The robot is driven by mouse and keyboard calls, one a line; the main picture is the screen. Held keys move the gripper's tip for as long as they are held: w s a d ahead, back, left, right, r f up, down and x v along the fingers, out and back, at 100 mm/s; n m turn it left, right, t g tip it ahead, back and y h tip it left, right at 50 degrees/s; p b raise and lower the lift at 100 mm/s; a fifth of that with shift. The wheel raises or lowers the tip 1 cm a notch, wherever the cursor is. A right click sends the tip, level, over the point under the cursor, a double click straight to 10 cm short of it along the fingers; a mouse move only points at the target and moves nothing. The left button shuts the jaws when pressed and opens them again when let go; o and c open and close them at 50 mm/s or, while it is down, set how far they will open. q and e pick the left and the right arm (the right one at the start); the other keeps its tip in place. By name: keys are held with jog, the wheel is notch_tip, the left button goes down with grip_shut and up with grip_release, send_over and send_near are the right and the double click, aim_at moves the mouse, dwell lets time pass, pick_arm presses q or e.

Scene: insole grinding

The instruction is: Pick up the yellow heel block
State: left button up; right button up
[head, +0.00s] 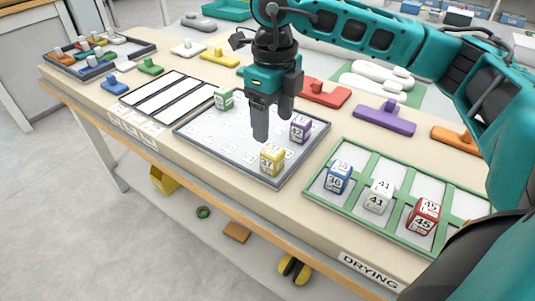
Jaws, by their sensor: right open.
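The yellow heel block (272,158), marked 47, stands near the front right corner of the grey-rimmed tray (215,153). Its front and top show. My right gripper (272,126) points down over the tray, above and slightly behind the yellow block in the picture. Its two fingers are apart with nothing between them. The purple block (300,128), marked 42, stands just right of the fingers. A green block (223,98) stands in the tray's back left corner. My left gripper is not in view.
A green-framed drying rack (325,199) at right holds a blue block (338,177), a white block (378,196) and a red block (424,216). Handled pieces in red (325,93), purple (384,119) and orange (455,138) lie behind. The tray's left middle is clear of blocks.

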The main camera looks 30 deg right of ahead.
aim_at(272, 151)
notch_tip(272, 151, down, 4)
jog(key=shift+s+f, duration=0.1)
jog(key=shift+f, duration=0.15)
jog(key=shift+w+f, duration=0.15)
jog(key=shift+f, duration=1.3)
jog(key=shift+w+f, duration=0.1)
jog(key=shift+f, duration=1.3)
jog(key=shift+c, duration=0.4)
jog(key=c, duration=1)
jog(key=shift+r, duration=0.1)
